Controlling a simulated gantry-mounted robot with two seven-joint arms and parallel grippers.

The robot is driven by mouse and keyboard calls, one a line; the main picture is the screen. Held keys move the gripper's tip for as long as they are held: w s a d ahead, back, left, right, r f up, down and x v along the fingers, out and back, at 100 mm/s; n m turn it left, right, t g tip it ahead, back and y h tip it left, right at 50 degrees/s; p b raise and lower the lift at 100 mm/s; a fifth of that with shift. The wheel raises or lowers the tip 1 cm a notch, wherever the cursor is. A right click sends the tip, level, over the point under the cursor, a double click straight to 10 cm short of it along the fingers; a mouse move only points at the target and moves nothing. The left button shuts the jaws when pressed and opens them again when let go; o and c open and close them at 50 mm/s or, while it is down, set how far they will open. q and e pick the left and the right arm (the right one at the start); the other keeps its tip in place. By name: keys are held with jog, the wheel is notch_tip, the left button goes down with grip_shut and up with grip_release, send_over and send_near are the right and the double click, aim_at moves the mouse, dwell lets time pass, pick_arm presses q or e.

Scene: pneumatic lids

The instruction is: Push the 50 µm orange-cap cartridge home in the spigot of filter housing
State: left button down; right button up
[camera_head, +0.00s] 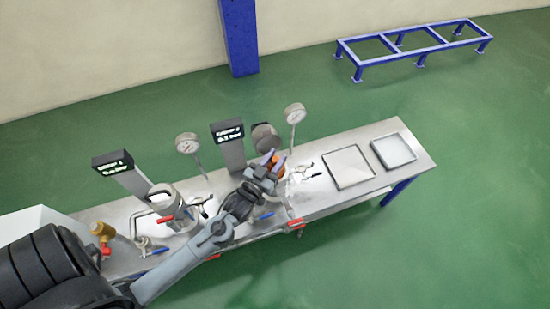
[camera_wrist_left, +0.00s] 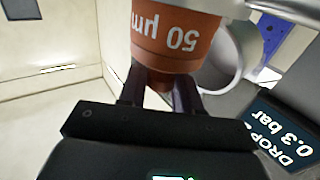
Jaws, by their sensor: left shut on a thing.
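The orange-cap cartridge (camera_wrist_left: 172,35) shows large in the left wrist view, with "50 µm" upside down on its cap. In the head view its orange cap (camera_head: 278,165) is small, at the second housing. My left gripper (camera_wrist_left: 157,92) is shut on the cap's narrower lower part in that view; it also shows in the head view (camera_head: 274,168). The filter housing (camera_wrist_left: 236,55) is a pale round body just behind and right of the cap. The arm hides most of it in the head view. The spigot and the cartridge's seating are hidden. My right gripper is not seen.
A display (camera_head: 228,133) and a gauge (camera_head: 294,114) stand close to the gripper. Another housing (camera_head: 171,207) stands at left with its own display (camera_head: 113,161). Two trays, one nearer (camera_head: 348,168) and one farther (camera_head: 393,150), lie on the bench's right end.

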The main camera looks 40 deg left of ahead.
pick_arm(q)
jog(key=shift+f+b, duration=0.45)
jog(key=shift+f, duration=0.6)
jog(key=c, duration=0.7)
grip_release()
jog(key=shift+s+d+p, duration=0.1)
jog(key=shift+s+p, duration=0.2)
jog(key=shift+s, duration=0.2)
jog(key=s+d+p, duration=0.1)
jog(key=s+p, duration=0.1)
jog(key=s, duration=0.7)
jog(key=shift+s+d, duration=0.25)
jog(key=shift+s, duration=0.1)
